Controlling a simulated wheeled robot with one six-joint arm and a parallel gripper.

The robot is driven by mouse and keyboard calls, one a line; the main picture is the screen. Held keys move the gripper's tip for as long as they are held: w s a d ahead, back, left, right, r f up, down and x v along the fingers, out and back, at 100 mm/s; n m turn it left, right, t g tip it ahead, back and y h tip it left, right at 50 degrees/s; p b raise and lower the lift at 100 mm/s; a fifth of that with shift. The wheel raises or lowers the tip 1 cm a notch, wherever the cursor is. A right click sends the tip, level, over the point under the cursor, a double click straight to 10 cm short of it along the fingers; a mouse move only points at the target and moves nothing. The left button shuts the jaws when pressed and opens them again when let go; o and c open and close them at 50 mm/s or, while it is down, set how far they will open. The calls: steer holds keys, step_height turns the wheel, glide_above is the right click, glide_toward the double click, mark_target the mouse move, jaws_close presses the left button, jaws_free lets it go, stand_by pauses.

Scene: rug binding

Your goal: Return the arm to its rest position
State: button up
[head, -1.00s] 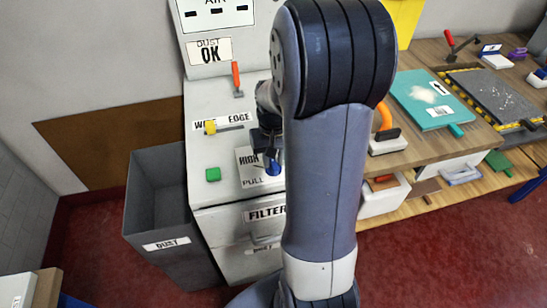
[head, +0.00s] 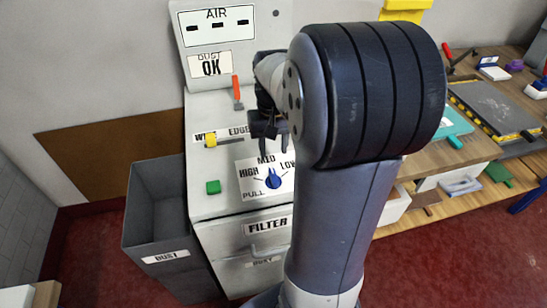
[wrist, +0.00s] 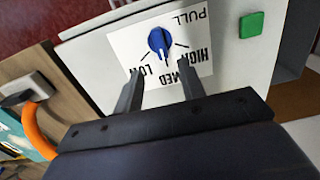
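My gripper (head: 269,148) hangs over the white machine's top, just behind the blue knob (head: 273,180) in the head view. Its two fingers are apart with nothing between them. In the wrist view my gripper (wrist: 160,80) shows the same open gap, with the blue knob (wrist: 158,42) beyond the fingertips and clear of them. The knob sits on a white plate marked HIGH, MED, LOW and PULL. Its pointer seems to face about MED. My arm's large elbow covers the middle right of the head view.
The white machine (head: 228,202) carries a green button (head: 213,187), a yellow-handled slider (head: 210,140) and an orange-handled tool (head: 236,88). A grey dust bin (head: 160,215) stands left. A wooden bench (head: 425,156) with tools is at right, partly behind my arm.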

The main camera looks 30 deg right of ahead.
mark_target(274, 175)
steer(key=shift+r, duration=0.6)
step_height(274, 175, down, 11)
steer(key=shift+r, duration=0.1)
steer(key=shift+n, duration=0.8)
steer(key=shift+m, duration=0.3)
